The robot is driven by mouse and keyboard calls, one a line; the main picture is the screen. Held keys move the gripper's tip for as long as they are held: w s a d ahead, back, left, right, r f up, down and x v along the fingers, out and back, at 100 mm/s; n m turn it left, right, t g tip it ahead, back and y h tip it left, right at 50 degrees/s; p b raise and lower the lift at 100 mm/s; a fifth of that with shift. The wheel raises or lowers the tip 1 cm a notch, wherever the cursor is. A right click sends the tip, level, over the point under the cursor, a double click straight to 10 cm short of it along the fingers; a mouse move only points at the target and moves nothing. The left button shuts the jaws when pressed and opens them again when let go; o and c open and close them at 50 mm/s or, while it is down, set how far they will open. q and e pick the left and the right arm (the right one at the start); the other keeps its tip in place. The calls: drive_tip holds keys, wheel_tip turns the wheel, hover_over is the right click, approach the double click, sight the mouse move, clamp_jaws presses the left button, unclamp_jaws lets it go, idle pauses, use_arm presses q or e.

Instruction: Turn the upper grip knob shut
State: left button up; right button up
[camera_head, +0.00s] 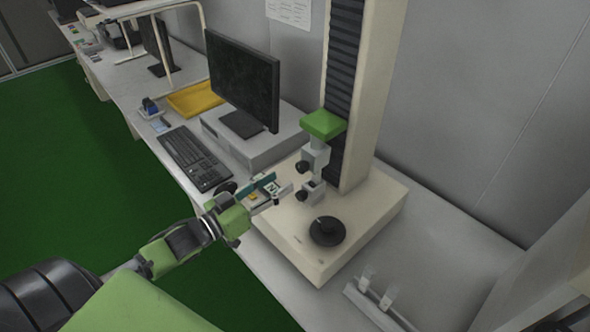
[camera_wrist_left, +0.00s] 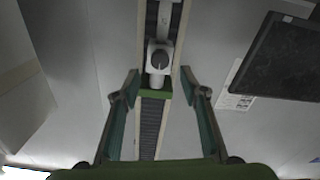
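The upper grip (camera_head: 315,157) hangs under a green block (camera_head: 323,124) on the testing machine's column. Its dark round upper knob (camera_head: 302,167) faces the left side of the picture. In the left wrist view, the knob (camera_wrist_left: 160,61) shows on the pale grip beyond and between the fingertips, with the picture turned upside down. A lower grip with its own dark knob (camera_head: 301,196) stands below. My left gripper (camera_head: 272,189) is open and empty, in front of the grips and apart from the upper knob. It also shows open in the left wrist view (camera_wrist_left: 159,73). My right gripper is not in view.
The machine's pale base (camera_head: 365,233) carries a black round disc (camera_head: 327,231). A monitor (camera_head: 243,82), keyboard (camera_head: 194,158) and yellow tray (camera_head: 194,99) stand to the left on the bench. A small rack (camera_head: 377,306) with clear pieces lies at the front right.

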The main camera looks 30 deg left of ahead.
sight(299, 169)
use_arm(q)
drive_tip(key=shift+p+x, duration=0.65)
drive_tip(key=shift+x, duration=2.75)
drive_tip(key=c, duration=1.1)
